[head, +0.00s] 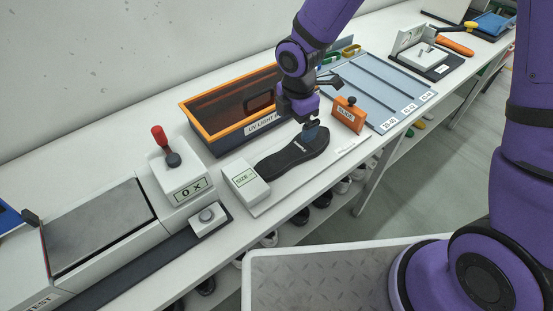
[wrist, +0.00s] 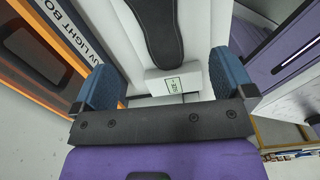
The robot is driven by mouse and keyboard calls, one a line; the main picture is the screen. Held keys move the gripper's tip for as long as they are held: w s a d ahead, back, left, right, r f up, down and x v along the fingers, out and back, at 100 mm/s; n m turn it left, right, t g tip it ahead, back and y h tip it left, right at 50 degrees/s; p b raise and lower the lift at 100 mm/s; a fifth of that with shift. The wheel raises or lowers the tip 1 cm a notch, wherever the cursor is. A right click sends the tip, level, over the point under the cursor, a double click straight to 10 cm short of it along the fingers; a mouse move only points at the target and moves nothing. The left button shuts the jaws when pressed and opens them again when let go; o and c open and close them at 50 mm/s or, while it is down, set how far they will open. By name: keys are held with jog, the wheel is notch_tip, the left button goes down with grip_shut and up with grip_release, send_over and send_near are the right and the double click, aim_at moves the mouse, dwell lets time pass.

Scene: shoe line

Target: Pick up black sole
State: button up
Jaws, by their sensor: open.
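The black sole (head: 283,158) lies flat, toe to the right, on a light board between the white SIZE block and the orange SLIDE block. My gripper (head: 312,131) is over the right part of the sole, pointing down. It partly hides that end, and I cannot tell whether it touches the sole. In the wrist view the sole (wrist: 152,32) runs up out of the frame. The two blue fingers of my gripper (wrist: 164,78) stand wide apart there with nothing held between them.
The white SIZE block (head: 246,184) stands at the sole's left end. The orange SLIDE block (head: 348,114) is close right of my gripper. The orange-rimmed UV light box (head: 188,117) stands behind. A grey sorting tray (head: 378,92) lies farther right.

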aim_at(284, 158)
jog(key=shift+n, duration=0.6)
jog(key=shift+s+a+f, duration=0.1)
jog(key=shift+a+f, duration=0.3)
jog(key=shift+f, duration=1.7)
jog(key=shift+s+a+f, duration=0.1)
jog(key=shift+a+f, duration=0.35)
jog(key=shift+f, duration=1.7)
jog(key=shift+s+a+f, duration=0.1)
jog(key=shift+a+f, duration=0.3)
jog(key=shift+f, duration=1.7)
jog(key=c, duration=1.2)
jog(key=shift+r, duration=0.1)
